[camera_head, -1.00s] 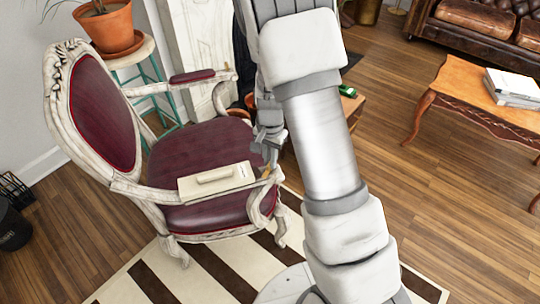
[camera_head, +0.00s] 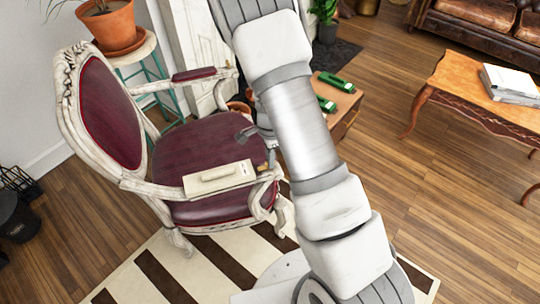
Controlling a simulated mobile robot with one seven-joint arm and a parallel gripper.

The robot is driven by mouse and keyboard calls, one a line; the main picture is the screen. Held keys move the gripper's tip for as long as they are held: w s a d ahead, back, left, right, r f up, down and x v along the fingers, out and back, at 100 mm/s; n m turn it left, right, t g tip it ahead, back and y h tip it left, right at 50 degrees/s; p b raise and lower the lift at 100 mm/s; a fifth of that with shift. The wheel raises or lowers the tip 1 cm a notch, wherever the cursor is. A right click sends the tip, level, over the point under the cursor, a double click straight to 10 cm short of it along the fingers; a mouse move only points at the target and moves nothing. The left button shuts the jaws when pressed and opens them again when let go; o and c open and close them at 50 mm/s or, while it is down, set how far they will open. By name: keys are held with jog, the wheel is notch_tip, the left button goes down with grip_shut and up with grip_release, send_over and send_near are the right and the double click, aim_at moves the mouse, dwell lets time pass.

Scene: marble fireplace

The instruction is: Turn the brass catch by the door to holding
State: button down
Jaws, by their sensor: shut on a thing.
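My gripper (camera_head: 247,134) shows only in part, as small grey fingers over the chair seat, left of my arm. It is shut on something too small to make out. A cream panel (camera_head: 236,180) with a long raised grip lies across the near armrest of the chair. Small dark marks show near its right end. My gripper appears above and apart from this panel in the picture; the true distance is unclear. I cannot make out the brass catch or a door; my arm hides the area right of the gripper.
The carved chair (camera_head: 205,150) with a dark red seat stands on a striped rug (camera_head: 150,285). Two green objects (camera_head: 336,81) lie on a low wooden box (camera_head: 345,105) behind my arm. A potted plant (camera_head: 108,28) stands at upper left. Wooden floor (camera_head: 420,200) is open at right.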

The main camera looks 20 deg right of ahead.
dwell(0.3)
jog(key=c, duration=0.9)
grip_release()
notch_tip(320, 180, up, 18)
jog(key=p, duration=0.4)
jog(key=shift+f+p, duration=0.25)
jog(key=shift+p, duration=0.05)
